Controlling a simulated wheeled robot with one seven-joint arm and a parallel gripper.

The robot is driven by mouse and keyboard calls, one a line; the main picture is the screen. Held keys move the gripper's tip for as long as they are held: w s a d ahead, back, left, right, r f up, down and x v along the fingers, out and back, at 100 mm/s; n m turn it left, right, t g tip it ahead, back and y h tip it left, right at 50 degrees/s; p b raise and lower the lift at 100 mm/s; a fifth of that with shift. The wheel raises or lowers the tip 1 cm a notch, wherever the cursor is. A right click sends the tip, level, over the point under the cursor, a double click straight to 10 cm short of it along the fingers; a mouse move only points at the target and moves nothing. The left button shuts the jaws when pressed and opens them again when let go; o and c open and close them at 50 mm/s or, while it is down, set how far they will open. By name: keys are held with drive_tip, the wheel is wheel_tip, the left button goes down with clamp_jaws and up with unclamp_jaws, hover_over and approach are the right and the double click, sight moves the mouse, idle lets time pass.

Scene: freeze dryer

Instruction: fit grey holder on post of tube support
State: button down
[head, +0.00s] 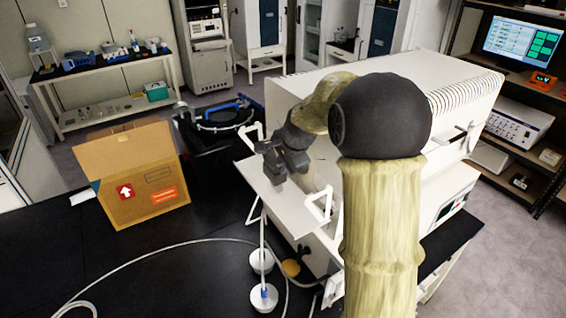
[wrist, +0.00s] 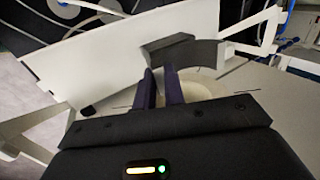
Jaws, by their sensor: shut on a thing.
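My gripper (head: 277,170) is over the white hinged panel of the machine, its fingers pointing down and left. In the wrist view, the two dark fingers (wrist: 162,88) are close together, shut on a grey curved piece (wrist: 203,55), which I take as the grey holder. It lies at the fingertips, above the white panel. Its grip area is partly hidden by the fingers. Two white round bases (head: 262,261) with thin upright parts stand on the black bench below the panel. I cannot tell for sure which is the tube support or its post.
The white machine (head: 400,95) stands behind the arm. Its panel (head: 262,192) has white angled brackets (head: 322,206) at its sides. A white hose (head: 150,262) curves over the black bench. An open cardboard box (head: 140,180) stands at left. The bench's front left is mostly clear.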

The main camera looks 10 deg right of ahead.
sight(281, 180)
drive_tip(key=shift+f+g+p, duration=0.1)
drive_tip(key=shift+g+p, duration=0.2)
drive_tip(key=shift+p, duration=0.35)
drive_tip(key=shift+g+p, duration=0.3)
drive_tip(key=shift+p, duration=0.8)
drive_tip(key=shift+f+b, duration=1.05)
drive_tip(key=shift+f, duration=0.5)
idle(0.9)
drive_tip(key=c, duration=1.4)
unclamp_jaws()
drive_tip(key=shift+s, duration=0.1)
drive_tip(key=shift+r+p, duration=3.25)
drive_tip(key=shift+r, duration=0.8)
